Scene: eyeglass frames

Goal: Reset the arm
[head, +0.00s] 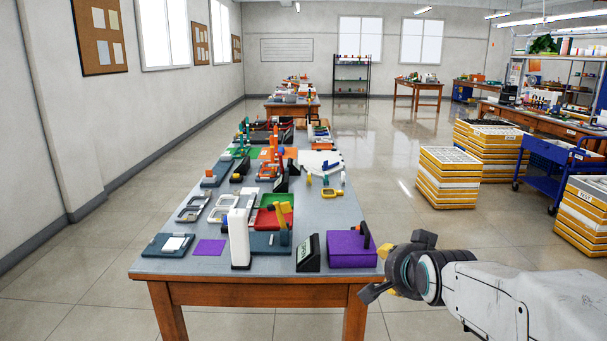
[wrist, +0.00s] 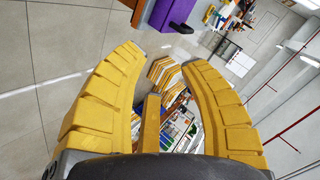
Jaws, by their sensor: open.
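My gripper (head: 385,284) is at the lower right in the head view, beside the right front corner of the workbench and apart from it. The workbench (head: 205,262) has a grey top and wooden legs. It carries many small tools and parts, too small to name one by one.
A purple box (head: 352,248) stands at the bench's near right corner, close to my gripper, and it also shows in the wrist view (wrist: 173,13). A white upright block (head: 239,240) stands near the front. Yellow-and-white stacked crates (head: 447,180) and a blue cart (head: 546,178) are at right. Floor between is clear.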

